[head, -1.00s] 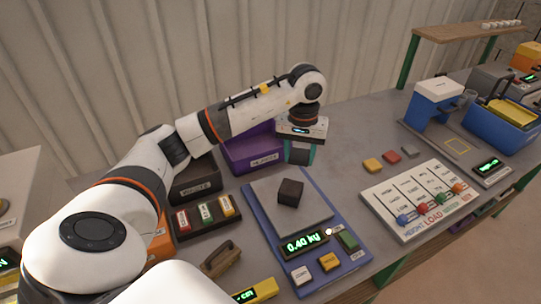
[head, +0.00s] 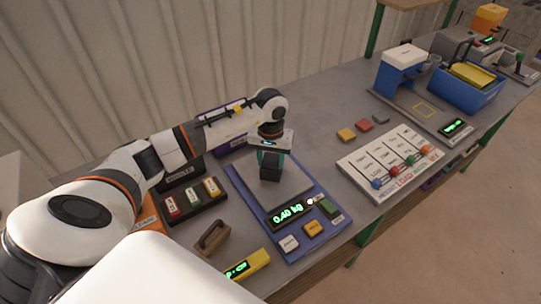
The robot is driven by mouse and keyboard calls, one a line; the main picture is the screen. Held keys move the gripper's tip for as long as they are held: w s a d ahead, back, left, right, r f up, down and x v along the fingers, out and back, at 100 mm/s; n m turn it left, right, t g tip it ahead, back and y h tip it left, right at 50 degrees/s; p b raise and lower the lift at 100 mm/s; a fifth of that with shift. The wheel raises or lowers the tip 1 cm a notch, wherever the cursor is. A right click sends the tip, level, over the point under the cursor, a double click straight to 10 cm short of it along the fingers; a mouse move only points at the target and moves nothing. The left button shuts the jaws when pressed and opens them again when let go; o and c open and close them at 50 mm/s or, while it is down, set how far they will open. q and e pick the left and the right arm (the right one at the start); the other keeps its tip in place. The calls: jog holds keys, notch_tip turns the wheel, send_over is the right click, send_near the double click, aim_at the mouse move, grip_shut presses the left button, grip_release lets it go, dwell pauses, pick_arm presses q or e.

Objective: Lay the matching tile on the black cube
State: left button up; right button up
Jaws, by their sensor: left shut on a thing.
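The black cube (head: 270,174) sits on the grey plate of the blue scale (head: 240,183), whose display reads 0.40 kg. My left gripper (head: 270,160) points down over the plate and is shut on the cube, hiding its upper part. Three small flat tiles lie on the bench to the right: a yellow tile (head: 346,134), a red tile (head: 364,125) and a grey tile (head: 381,118). My right gripper is not in view.
A white panel with coloured sliders (head: 388,160) lies right of the scale. A blue press (head: 402,75) and a blue bin (head: 465,96) stand farther right. A rack of coloured blocks (head: 195,203) and a brown handled block (head: 212,236) lie left. Bench around the tiles is clear.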

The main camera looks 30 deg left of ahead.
aim_at(271, 162)
pick_arm(q)
jog(key=shift+f+b, duration=0.2)
jog(key=shift+b, duration=0.15)
jog(key=o, duration=1)
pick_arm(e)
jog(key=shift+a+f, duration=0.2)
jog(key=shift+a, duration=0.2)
pick_arm(q)
jog(key=shift+r, duration=0.1)
jog(key=shift+r+p, duration=0.15)
jog(key=shift+p, duration=0.15)
jog(key=shift+w+r, duration=0.1)
jog(key=shift+r, duration=0.1)
jog(key=shift+r+b, duration=2.1)
jog(key=shift+r, duration=3.7)
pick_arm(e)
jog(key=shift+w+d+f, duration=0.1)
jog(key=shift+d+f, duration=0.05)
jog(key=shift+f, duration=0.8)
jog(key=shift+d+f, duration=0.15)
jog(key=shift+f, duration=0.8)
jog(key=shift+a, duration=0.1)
